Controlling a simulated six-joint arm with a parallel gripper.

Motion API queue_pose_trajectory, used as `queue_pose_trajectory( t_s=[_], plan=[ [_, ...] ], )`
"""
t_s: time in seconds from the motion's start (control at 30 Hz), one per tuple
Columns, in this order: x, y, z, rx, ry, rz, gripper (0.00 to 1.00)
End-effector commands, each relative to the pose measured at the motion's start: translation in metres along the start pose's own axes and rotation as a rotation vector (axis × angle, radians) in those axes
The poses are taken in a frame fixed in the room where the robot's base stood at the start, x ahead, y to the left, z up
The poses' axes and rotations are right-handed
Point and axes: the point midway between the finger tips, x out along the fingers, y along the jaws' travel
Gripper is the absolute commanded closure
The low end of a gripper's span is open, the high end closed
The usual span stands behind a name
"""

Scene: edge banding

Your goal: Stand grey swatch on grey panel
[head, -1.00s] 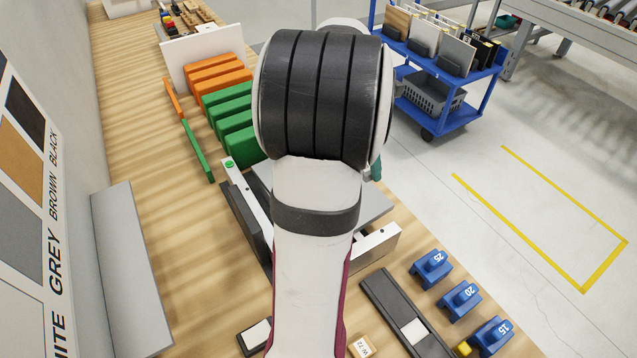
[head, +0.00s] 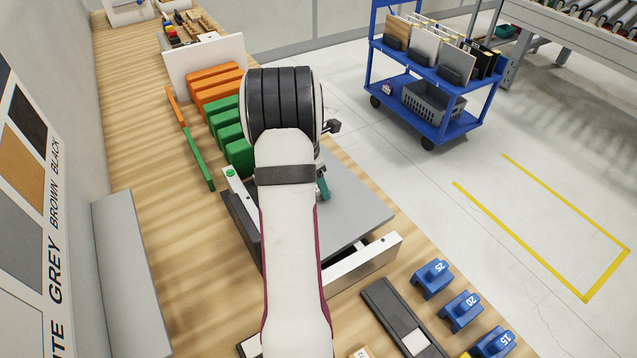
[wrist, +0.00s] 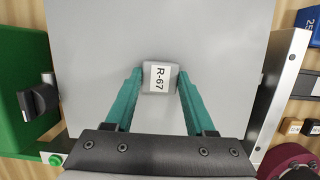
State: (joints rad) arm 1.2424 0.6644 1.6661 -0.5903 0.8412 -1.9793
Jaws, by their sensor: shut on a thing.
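The grey swatch (wrist: 160,88), labelled R-67, is between the two teal fingers of my gripper (wrist: 160,76) in the wrist view. The gripper is shut on it. The grey panel (head: 357,209) lies flat in a fixture on the bench, and its broad face (wrist: 215,45) fills most of the wrist view behind the swatch. The swatch is over the panel; I cannot tell whether it touches it. In the head view my arm hides the swatch and most of the gripper; one teal finger (head: 323,188) shows above the panel.
Metal fixture bars (head: 365,262) edge the panel. Green blocks (head: 228,130) and orange blocks (head: 215,85) stand behind it. Blue numbered blocks (head: 433,279) and a dark tray (head: 400,315) are in front. A grey strip (head: 130,270) lies by the wall.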

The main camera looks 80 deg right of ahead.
Motion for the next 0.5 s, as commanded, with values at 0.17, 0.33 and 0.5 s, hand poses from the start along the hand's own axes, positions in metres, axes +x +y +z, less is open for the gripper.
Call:
queue_pose_trajectory(
  t_s=[0.17, 0.33, 0.5],
  plan=[
    [0.002, -0.0003, -0.0005, 0.0, 0.0, -0.001, 0.29],
    [0.0019, -0.0003, -0.0005, 0.0, 0.0, -0.001, 0.15],
    [0.0014, -0.0003, -0.0003, 0.0, 0.0, 0.0, 0.15]
  ],
)
